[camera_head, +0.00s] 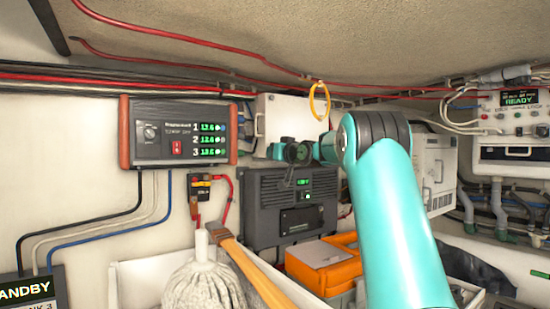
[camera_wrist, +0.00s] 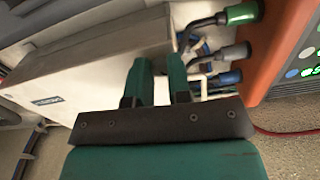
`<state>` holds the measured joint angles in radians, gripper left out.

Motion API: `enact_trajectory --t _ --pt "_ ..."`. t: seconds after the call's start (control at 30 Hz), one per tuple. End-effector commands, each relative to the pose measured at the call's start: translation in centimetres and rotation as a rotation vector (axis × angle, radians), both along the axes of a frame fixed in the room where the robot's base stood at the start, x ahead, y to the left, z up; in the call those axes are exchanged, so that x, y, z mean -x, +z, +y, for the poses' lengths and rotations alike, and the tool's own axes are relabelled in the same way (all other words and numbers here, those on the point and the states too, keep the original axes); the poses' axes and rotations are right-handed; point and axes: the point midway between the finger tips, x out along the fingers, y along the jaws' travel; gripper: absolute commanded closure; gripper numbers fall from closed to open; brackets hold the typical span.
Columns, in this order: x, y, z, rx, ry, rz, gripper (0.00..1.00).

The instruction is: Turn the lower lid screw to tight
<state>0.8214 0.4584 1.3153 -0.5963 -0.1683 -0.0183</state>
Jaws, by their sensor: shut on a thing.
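A white box (camera_head: 275,112) with a lid hangs on the back wall, right of the charger panel. It also fills the left of the wrist view (camera_wrist: 95,75), with a small blue label. My gripper (camera_head: 276,152) is at the box's lower edge in the head view. In the wrist view its two green fingers (camera_wrist: 158,64) reach the box's edge with a narrow gap between them. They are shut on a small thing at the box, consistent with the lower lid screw. The fingers hide the screw, so its turn cannot be seen.
The charger panel (camera_head: 178,133) with green readouts is left of the box. A grey unit (camera_head: 290,205) is below. A yellow ring (camera_head: 320,101) hangs to the right. A mop (camera_head: 203,277) and an orange case (camera_head: 325,264) stand lower down. Capped cables (camera_wrist: 228,52) run close to the fingers.

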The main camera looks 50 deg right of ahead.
Motion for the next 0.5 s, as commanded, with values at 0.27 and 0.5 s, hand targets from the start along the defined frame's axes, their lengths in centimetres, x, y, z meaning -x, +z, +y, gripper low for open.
enact_trajectory --t 0.27,0.5 --pt "0.01 0.04 -0.01 -0.253 0.0 -0.063 1.0" --pt "0.02 0.09 -0.03 -0.451 0.0 -0.11 1.0"
